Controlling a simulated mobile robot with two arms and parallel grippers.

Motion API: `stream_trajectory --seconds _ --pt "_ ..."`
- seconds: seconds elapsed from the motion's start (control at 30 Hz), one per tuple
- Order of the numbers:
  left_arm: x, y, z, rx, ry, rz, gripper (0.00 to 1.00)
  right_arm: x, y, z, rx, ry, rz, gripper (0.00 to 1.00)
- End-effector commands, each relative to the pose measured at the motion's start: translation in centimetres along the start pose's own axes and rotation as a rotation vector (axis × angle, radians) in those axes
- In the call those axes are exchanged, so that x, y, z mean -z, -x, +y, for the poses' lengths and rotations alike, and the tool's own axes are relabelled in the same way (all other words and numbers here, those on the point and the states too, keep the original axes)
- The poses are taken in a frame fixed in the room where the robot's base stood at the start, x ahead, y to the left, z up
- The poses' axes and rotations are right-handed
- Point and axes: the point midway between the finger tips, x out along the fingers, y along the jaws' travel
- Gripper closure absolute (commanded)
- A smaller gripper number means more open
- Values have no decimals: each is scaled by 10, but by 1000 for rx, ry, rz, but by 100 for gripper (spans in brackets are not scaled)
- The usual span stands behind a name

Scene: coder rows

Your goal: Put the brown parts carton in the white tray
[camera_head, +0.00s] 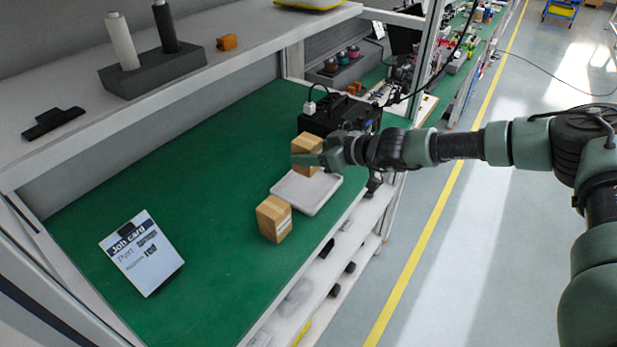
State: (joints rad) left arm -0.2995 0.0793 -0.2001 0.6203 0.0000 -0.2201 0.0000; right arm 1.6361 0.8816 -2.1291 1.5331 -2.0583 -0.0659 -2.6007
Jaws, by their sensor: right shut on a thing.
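A brown carton (306,142) is over the far part of the white tray (309,193). My right gripper (307,159) comes in from the right and is shut on this carton, with a green finger across its near face. I cannot tell whether the carton's underside touches the tray. A second brown carton (273,220) with a pale label on its side stands on the green bench top, just left of and nearer than the tray. My left gripper is not in view.
A black machine (339,115) stands just behind the tray. A job card (141,252) stands at the bench's left. A shelf (228,62) with two spools in a dark holder runs above the back. The green top (180,180) between is clear.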

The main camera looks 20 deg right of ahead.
Motion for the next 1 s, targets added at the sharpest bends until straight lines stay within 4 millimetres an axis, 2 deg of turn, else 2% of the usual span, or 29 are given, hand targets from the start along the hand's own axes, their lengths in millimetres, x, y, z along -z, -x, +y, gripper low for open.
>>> stream_trajectory --seconds 0.03,0.23,0.5,0.9,0.93,1.0 --pt "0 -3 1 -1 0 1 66 -10 -5 0 1 -4 0 96" --pt "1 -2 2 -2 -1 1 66 -24 -12 0 1 0 2 96" --pt "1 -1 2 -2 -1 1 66 -55 -27 0 1 0 1 96" --pt "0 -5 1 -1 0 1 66 -61 -30 0 0 2 2 96" --pt "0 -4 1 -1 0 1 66 -60 -29 0 0 1 1 41" --pt "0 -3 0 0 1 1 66 -60 -29 0 0 1 1 28"
